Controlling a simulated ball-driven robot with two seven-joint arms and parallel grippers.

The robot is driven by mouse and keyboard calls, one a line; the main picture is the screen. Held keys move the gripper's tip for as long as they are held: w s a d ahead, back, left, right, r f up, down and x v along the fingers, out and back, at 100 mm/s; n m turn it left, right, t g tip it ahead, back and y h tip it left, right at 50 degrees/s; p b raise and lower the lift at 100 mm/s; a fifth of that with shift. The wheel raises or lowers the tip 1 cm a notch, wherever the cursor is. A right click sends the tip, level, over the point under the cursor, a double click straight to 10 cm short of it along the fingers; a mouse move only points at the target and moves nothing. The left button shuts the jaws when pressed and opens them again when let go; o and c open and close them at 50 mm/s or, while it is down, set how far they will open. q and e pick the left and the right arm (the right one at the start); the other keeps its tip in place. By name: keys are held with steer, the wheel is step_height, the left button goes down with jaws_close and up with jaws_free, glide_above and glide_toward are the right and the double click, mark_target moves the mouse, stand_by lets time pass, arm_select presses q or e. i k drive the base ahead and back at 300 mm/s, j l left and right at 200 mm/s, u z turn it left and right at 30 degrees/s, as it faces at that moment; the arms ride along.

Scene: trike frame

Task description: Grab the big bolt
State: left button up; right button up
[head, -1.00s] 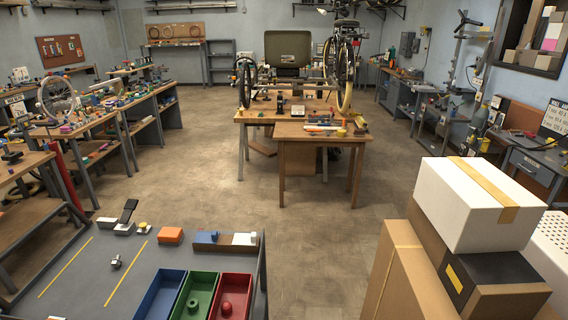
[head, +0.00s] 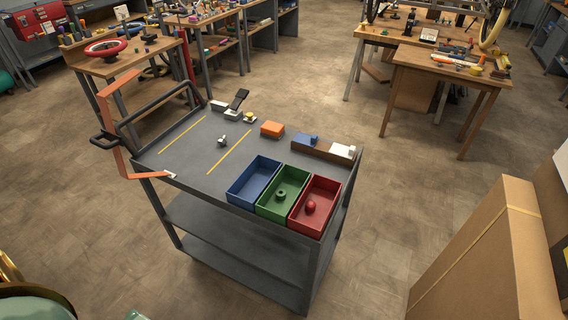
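A small grey metal piece that looks like the big bolt (head: 222,141) sits on the grey top of the cart (head: 185,160), between two yellow lines. It is too small in the picture to make out its thread. Nothing is touching it. Neither of my grippers can be seen in the head view.
Blue (head: 253,181), green (head: 283,196) and red (head: 315,205) bins stand on the cart's near right part. An orange block (head: 272,129) is behind them. An orange angular frame (head: 120,135) is by the cart's handle. Cardboard boxes (head: 490,250) stand at right; floor between is clear.

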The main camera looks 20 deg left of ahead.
mark_target(222, 141)
steer(key=u, duration=1.3)
